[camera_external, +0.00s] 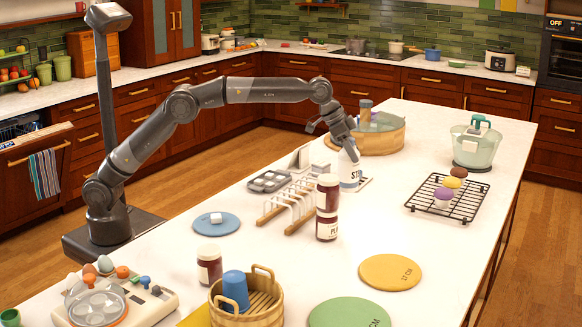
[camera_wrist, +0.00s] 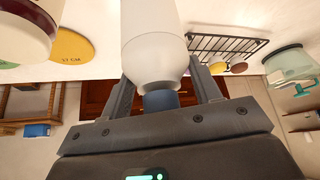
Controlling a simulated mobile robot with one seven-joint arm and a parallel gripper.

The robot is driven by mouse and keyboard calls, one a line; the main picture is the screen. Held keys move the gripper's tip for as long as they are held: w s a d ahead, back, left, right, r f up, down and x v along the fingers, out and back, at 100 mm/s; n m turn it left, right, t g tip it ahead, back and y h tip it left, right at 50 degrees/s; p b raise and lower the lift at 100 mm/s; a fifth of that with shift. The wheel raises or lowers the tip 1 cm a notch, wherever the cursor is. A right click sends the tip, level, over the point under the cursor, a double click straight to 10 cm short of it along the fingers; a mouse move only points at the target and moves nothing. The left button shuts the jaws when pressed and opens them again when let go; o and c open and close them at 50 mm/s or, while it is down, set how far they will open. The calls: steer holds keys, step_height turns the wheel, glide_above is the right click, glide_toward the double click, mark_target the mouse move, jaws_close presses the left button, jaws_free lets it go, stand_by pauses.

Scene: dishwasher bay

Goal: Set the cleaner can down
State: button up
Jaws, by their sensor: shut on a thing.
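The cleaner can (camera_external: 348,173) is white with dark lettering, partly visible, and a blue band near its base. It stands upright over the island counter, right beside or over a small white square plate. I cannot tell whether its base touches the surface. My gripper (camera_external: 346,143) comes down from above and is shut on the can's top. In the wrist view the can (camera_wrist: 152,40) is a pale cylinder with a blue neck, and the fingers of my gripper (camera_wrist: 163,92) lie on both sides of that neck.
A black wire rack (camera_external: 420,198) lies to the right, with clear counter between.

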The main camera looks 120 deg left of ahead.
mark_target(352, 181)
steer(key=f, duration=1)
steer(key=shift+w+a, duration=0.1)
steer(key=shift+a, duration=0.1)
steer(key=shift+f, duration=0.15)
steer(key=o, duration=1.5)
steer(key=shift+f, duration=0.1)
